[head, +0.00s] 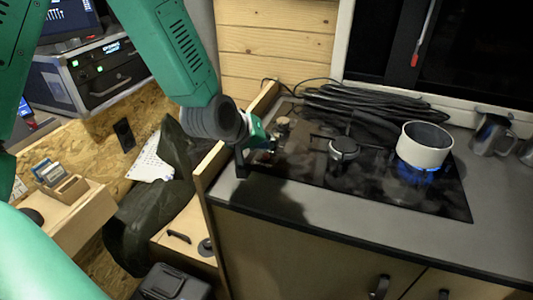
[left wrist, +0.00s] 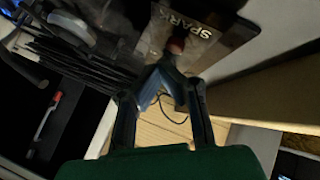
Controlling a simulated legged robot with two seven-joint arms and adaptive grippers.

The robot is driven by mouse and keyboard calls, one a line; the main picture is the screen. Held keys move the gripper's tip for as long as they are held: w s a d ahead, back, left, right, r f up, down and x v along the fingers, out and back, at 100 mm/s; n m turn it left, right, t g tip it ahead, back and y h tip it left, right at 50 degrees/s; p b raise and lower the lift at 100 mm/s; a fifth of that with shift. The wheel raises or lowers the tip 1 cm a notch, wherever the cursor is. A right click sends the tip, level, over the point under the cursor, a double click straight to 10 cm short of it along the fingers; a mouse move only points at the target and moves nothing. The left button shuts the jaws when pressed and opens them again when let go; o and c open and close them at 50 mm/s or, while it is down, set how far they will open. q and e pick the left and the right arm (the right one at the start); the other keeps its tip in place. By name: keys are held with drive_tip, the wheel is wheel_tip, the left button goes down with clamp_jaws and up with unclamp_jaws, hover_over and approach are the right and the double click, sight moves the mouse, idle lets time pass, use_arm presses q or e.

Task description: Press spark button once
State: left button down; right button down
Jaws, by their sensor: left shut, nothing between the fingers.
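The spark button (left wrist: 176,46) is a small reddish knob on a plate lettered SPARK (left wrist: 190,27), in the left wrist view. My left gripper (left wrist: 163,72) is shut and empty, with its fingertips right at the button. I cannot tell whether they touch it. In the head view my left gripper (head: 262,143) is low over the left front corner of the black hob (head: 335,190). The button cannot be made out there. My right gripper is not in view.
A white pot (head: 425,150) stands on the hob's right burner, with a blue flame (head: 418,173) under it. A bare burner (head: 343,149) is left of it. Coiled black cable (head: 370,108) lies behind. Metal mugs (head: 491,135) stand right. A wooden panel edge (head: 212,162) borders the counter.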

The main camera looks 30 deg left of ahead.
sight(265, 155)
use_arm(q)
drive_tip(key=shift+r+p, duration=2.4)
drive_tip(key=shift+r, duration=0.2)
drive_tip(key=shift+f, duration=0.1)
